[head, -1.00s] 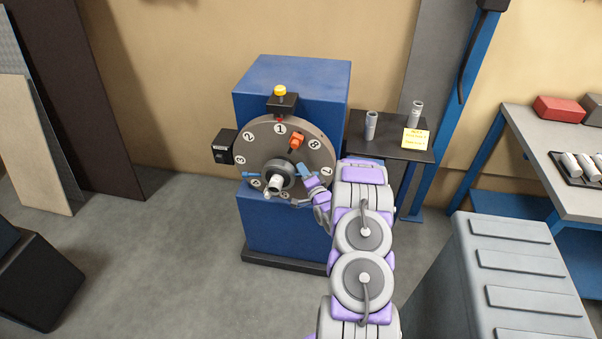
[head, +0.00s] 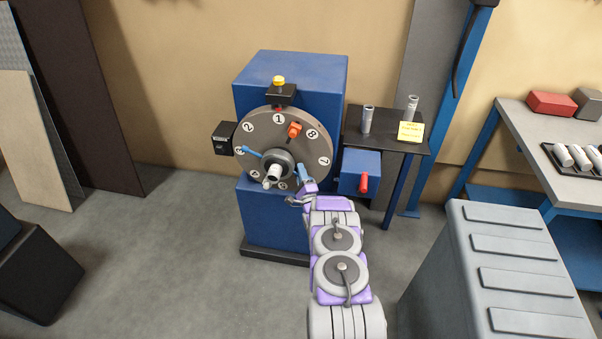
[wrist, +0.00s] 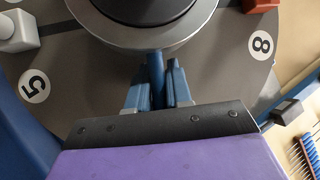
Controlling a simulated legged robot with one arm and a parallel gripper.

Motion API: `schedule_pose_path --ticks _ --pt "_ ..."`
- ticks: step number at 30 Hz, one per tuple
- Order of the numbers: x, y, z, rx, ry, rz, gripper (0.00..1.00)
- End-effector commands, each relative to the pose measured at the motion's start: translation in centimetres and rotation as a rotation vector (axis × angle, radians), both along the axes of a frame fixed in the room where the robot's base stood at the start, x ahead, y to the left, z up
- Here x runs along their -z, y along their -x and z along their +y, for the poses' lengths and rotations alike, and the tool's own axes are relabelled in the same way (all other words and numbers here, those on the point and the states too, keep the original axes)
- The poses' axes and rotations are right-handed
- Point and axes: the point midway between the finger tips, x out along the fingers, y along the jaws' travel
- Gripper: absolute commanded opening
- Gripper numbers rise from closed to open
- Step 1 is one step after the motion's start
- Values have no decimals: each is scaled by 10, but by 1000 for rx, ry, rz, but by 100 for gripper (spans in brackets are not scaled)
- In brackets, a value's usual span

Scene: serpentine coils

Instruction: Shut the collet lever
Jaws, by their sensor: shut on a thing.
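The blue collet lever (head: 250,152) sticks out left and slightly up from the dark hub (head: 283,165) at the middle of the round grey numbered plate (head: 262,127). My gripper (head: 303,172) is at the hub's right side, low. In the wrist view my gripper (wrist: 157,78) is shut on a blue bar (wrist: 156,70) that meets the hub's rim, seemingly an arm of the same lever. The gripper partly hides this arm in the head view.
An orange block (head: 294,129) sits on the plate, upper right. A blue box with a red handle (head: 364,182) is right of my gripper. A dark side table (head: 385,145) holds two silver tubes and a yellow note.

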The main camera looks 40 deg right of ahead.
Motion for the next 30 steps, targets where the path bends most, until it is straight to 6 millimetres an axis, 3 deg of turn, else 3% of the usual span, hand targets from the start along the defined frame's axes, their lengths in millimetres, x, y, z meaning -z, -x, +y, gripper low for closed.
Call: schedule_pose_path --ticks 3,22,23,30 --pt "9 1 0 4 -30 -24 0" --pt "11 0 0 6 -57 -54 0" --pt "11 0 0 6 -57 -54 22" --pt "8 -1 1 3 -55 -59 25"
